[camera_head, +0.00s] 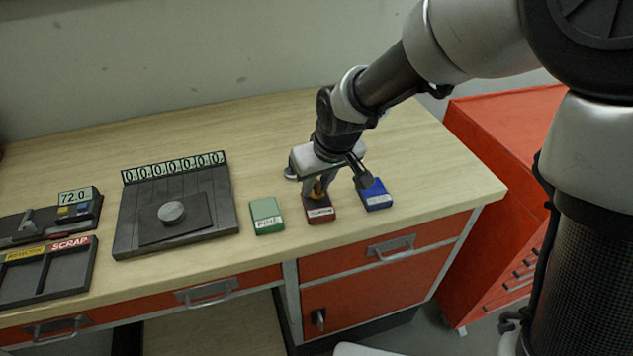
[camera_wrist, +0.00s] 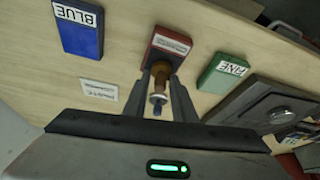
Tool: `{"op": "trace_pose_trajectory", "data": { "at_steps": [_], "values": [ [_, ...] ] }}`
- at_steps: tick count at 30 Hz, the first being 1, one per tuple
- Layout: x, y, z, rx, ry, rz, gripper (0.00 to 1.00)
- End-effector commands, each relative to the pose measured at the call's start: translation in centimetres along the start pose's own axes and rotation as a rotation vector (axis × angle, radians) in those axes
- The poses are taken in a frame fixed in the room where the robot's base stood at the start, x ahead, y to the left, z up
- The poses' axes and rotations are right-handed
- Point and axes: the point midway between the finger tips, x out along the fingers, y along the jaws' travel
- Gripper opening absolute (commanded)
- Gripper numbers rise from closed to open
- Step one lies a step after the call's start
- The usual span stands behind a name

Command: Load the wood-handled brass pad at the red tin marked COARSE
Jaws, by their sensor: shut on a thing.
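The red tin (camera_head: 320,213) stands near the front of the bench, between a green and a blue tin; it also shows in the wrist view (camera_wrist: 172,42), its label too small to read. My gripper (camera_head: 319,192) points down at the red tin. In the wrist view my gripper (camera_wrist: 161,80) is shut on the wood-handled brass pad (camera_wrist: 158,98), with its wooden part between the fingers. The pad shows in the head view as a small brown and brass piece (camera_head: 319,189) just over the tin. I cannot tell whether it touches the tin.
The green tin (camera_head: 267,216) marked FINE is left of the red one, the blue tin (camera_head: 375,194) right. A dark block with a round knob and number display (camera_head: 175,211) stands further left, then a sorting tray (camera_head: 48,272). A paper label (camera_wrist: 98,90) lies near the blue tin.

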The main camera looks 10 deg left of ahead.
Motion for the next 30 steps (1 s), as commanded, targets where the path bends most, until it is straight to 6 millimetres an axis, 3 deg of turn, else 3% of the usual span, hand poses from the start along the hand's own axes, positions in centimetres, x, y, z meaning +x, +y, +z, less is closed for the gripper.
{"op": "trace_pose_trajectory", "data": {
  "at_steps": [30],
  "values": [
    [0.72, 0.00, 0.30, 0.000, 0.000, 0.000, 0.06]
  ]
}}
